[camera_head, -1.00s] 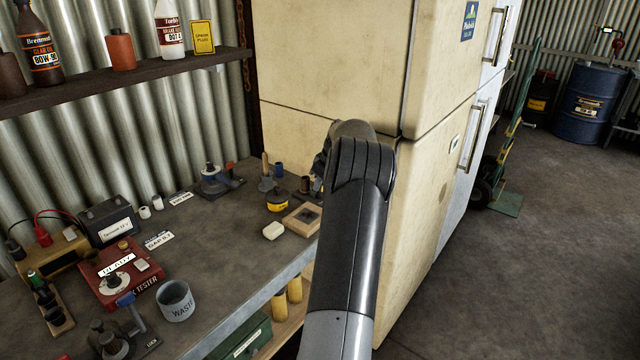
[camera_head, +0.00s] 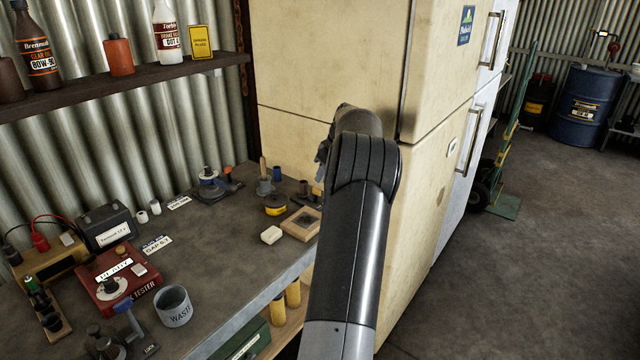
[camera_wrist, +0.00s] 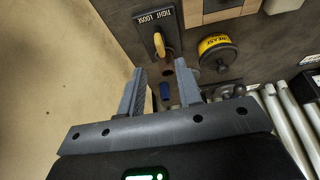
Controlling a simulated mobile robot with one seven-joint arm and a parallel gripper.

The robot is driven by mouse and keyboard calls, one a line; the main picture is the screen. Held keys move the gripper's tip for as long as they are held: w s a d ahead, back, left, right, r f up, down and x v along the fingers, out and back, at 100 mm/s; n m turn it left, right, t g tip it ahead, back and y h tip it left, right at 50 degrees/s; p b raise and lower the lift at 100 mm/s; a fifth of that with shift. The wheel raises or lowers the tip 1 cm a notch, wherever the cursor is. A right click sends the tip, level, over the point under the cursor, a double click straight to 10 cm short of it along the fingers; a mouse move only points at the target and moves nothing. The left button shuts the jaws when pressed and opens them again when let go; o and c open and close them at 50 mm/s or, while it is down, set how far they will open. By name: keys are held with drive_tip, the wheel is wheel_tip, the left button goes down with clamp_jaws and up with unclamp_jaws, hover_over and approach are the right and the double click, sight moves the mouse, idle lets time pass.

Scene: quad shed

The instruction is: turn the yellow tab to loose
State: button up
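A small yellow tab (camera_wrist: 161,46) stands on a dark plate (camera_wrist: 152,20) marked TIGHT and LOOSE, near the top middle of the wrist view. I cannot tell which word it points to. My gripper (camera_wrist: 161,70) is open, with its two grey fingers apart and nothing between them. The tab lies just beyond the fingertips, roughly in line with the gap; I see no contact. In the head view my arm covers the plate and the tab, and the gripper is mostly hidden behind my wrist at the bench's far right end.
A cream fridge (camera_head: 425,190) stands close on the right of the bench (camera_head: 215,250). A yellow-labelled grease tin (camera_wrist: 217,52) sits right of the tab, also seen in the head view (camera_head: 275,205). The bench middle is clear.

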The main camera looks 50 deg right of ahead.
drive_tip(key=v, duration=0.3)
drive_tip(key=shift+s+r, duration=0.2)
drive_tip(key=shift+r, duration=0.15)
